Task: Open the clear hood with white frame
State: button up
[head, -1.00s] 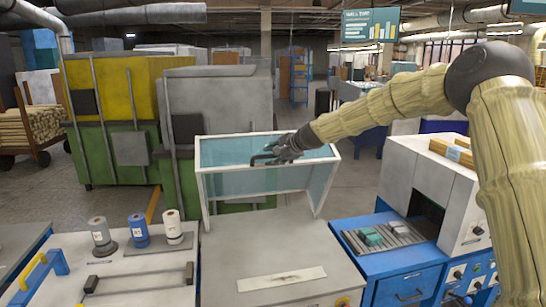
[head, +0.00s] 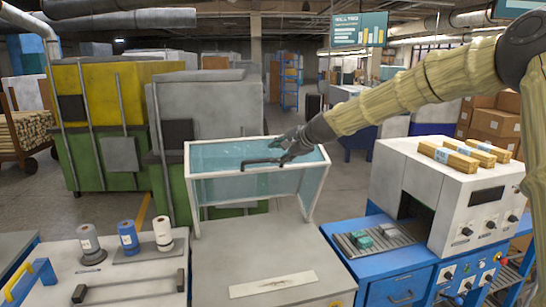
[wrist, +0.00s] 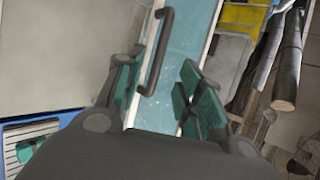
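The clear hood with white frame (head: 240,187) stands at the back of a grey bench top (head: 225,255). It appears swung up, with its open side facing the front of the bench. Its dark handle (head: 262,162) is on the upper clear panel. My gripper (head: 284,150) is at the right end of this handle. In the wrist view the handle (wrist: 158,50) runs along the clear panel (wrist: 185,50). My gripper (wrist: 162,95) is open there, its teal-padded fingers spread, with the handle's near end between them, closer to the left finger. Contact cannot be told.
A white machine (head: 450,195) on a blue base stands right of the bench, with a roller tray (head: 385,238) in front. A left bench (head: 130,270) holds spools (head: 128,238) and a dark bar handle. Green and grey cabinets (head: 205,110) stand behind the hood.

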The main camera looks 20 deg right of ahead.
jog(key=shift+v, duration=1.15)
jog(key=s+a+f+n+g+h+b, duration=0.1)
jog(key=s+f, duration=0.1)
jog(key=f, duration=0.7)
jog(key=s+a+f+n+g+b, duration=0.1)
jog(key=f, duration=0.7)
jog(key=s+a+f+n+g+h+b, duration=0.1)
jog(key=s+f, duration=0.5)
jog(key=f, duration=0.5)
jog(key=s+a+f+n+g+h+b, duration=0.1)
jog(key=s+f+n, duration=0.1)
jog(key=s+f, duration=0.7)
jog(key=s+f+n+g+h+b, duration=0.15)
jog(key=s+f, duration=0.25)
jog(key=f, duration=0.9)
jog(key=s+f+n+g+b, duration=0.1)
jog(key=s+f+n, duration=0.1)
jog(key=s+f, duration=0.65)
jog(key=s+f+n+g, duration=0.1)
jog(key=s+f+n, duration=0.1)
jog(key=s+f, duration=0.65)
jog(key=s+f+n+g+b, duration=0.1)
jog(key=s+f+n, duration=0.1)
jog(key=s, duration=1)
jog(key=s+f+n+g+b, duration=0.1)
jog(key=s+n, duration=0.1)
jog(key=s, duration=1)
jog(key=shift+s+a+f+n+g+h, duration=0.25)
jog(key=shift+s+f+n+g+h, duration=0.1)
